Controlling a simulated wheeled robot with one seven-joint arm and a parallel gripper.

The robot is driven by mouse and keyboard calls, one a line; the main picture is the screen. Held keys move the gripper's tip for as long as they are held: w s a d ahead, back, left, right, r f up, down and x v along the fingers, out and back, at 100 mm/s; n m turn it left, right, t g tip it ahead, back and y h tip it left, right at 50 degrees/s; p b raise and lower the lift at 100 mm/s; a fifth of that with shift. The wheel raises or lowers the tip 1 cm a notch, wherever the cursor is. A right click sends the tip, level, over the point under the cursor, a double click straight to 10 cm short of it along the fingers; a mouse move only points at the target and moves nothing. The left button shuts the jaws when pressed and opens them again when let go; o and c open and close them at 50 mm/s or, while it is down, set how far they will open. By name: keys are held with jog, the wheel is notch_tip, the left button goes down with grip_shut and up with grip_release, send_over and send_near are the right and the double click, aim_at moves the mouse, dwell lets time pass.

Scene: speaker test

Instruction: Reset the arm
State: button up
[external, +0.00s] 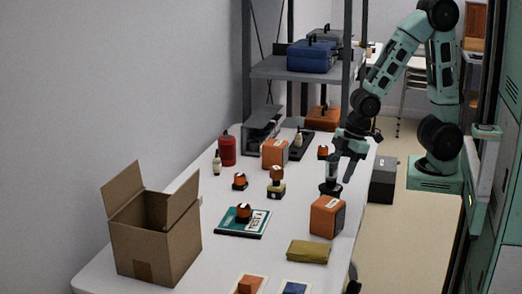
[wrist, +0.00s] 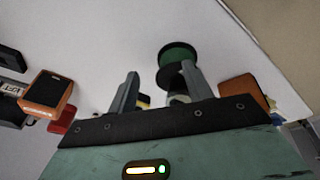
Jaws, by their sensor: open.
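My gripper (external: 342,176) is over the right side of the white table, with its fingers pointing down. In the wrist view my gripper (wrist: 160,72) shows its two grey fingers apart with nothing held between them. A dark green and black spool-like object (external: 330,187) stands on the table right by the fingers. In the wrist view this object (wrist: 179,56) appears just beyond the right finger; whether they touch I cannot tell. My arm is bent, reaching from its base on the right over the table.
Orange boxes (external: 327,216) and (external: 274,153) stand near my gripper. An open cardboard box (external: 155,244) is at the front left. A teal board (external: 230,224), a yellow-green cloth (external: 308,251) and a red canister (external: 227,150) also lie about. A grey shelf (external: 280,70) rises behind.

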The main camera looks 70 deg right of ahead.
jog(key=s+a+f+m+g+b, duration=0.25)
jog(key=s+a+b, duration=0.25)
jog(key=s, duration=0.7)
notch_tip(320, 180, up, 22)
jog(key=p, duration=2.2)
jog(key=shift+f+n+g+h+p, duration=0.2)
jog(key=shift+n+g+h+p, duration=0.15)
jog(key=shift+n+h, duration=0.1)
jog(key=shift+w+d, duration=0.1)
